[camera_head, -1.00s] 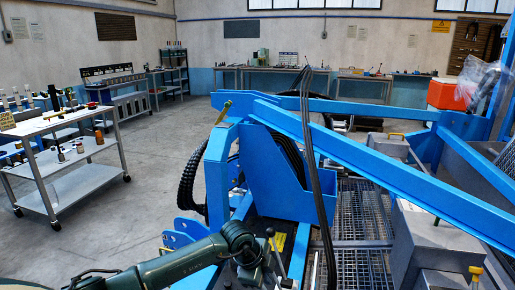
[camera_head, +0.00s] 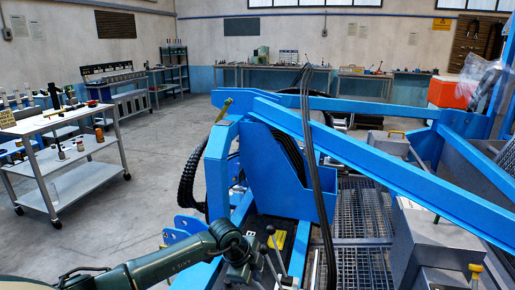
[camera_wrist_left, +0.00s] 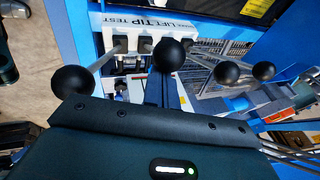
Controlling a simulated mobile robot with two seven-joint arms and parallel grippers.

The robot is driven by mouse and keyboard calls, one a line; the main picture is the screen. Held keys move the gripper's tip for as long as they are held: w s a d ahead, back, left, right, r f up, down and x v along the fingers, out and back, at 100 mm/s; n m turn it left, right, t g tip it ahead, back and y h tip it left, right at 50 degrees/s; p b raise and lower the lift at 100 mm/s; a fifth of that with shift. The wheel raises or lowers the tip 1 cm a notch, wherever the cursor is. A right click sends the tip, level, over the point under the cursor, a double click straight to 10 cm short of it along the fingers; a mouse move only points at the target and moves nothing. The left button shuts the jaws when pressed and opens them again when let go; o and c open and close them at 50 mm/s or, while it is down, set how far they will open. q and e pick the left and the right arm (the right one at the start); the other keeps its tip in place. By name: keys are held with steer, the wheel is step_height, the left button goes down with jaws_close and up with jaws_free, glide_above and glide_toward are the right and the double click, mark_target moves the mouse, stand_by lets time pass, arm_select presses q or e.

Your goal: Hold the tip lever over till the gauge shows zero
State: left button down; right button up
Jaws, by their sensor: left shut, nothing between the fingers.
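In the left wrist view a white plate lettered LIFT TIP TEST (camera_wrist_left: 150,22) stands behind several ball-knobbed levers. One black knob (camera_wrist_left: 72,82) is at left, another (camera_wrist_left: 169,54) in the middle under the lettering; I cannot tell surely which is the tip lever. In the head view a lever (camera_head: 270,230) rises just right of my left gripper (camera_head: 252,268). That gripper is shut and empty, low beside the levers; its fingertips are hard to make out. Its dark housing fills the bottom of the wrist view. I cannot make out a gauge. My right gripper is not in view.
Two more black knobs (camera_wrist_left: 245,71) stand close together at right in the wrist view. The blue machine frame (camera_head: 350,150) with black hoses (camera_head: 318,150) rises beyond the levers. A grey box (camera_head: 435,240) is at right. Clear floor separates the machine from a trolley (camera_head: 80,185).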

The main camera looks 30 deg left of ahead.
arm_select(q)
steer(key=shift+a, duration=0.15)
steer(key=shift+s+a+f, duration=0.15)
steer(key=shift+a, duration=0.35)
steer(key=shift+s+a+f, duration=0.1)
steer(key=shift+a, duration=0.4)
stand_by(1.0)
stand_by(4.8)
steer(key=w+d, duration=0.2)
steer(key=d, duration=0.5)
steer(key=shift+d+p, duration=0.25)
steer(key=shift+p, duration=0.2)
